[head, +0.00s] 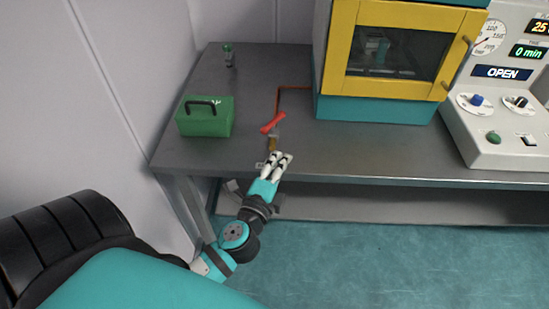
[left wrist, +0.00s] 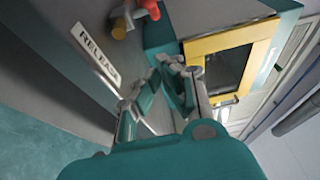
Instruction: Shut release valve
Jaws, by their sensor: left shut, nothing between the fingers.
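The release valve has a red lever handle (head: 273,122) on a brass body (head: 272,144) at the table's front edge, joined to a copper pipe. The lever lies slantwise, its right end higher in the head view. In the left wrist view the red handle (left wrist: 149,9) and brass part (left wrist: 120,30) are at the top edge, partly cut off, above a RELEASE label (left wrist: 95,52). My left gripper (head: 284,157) is shut and empty, just in front of and right of the valve, apart from the handle. It also shows in the left wrist view (left wrist: 172,63). My right gripper is out of view.
A teal machine with a yellow-framed door (head: 395,45) stands right of the valve. A control panel (head: 500,95) at the far right shows OPEN. A green box (head: 205,117) and a small green-topped bottle (head: 228,56) stand on the left of the grey table (head: 340,150).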

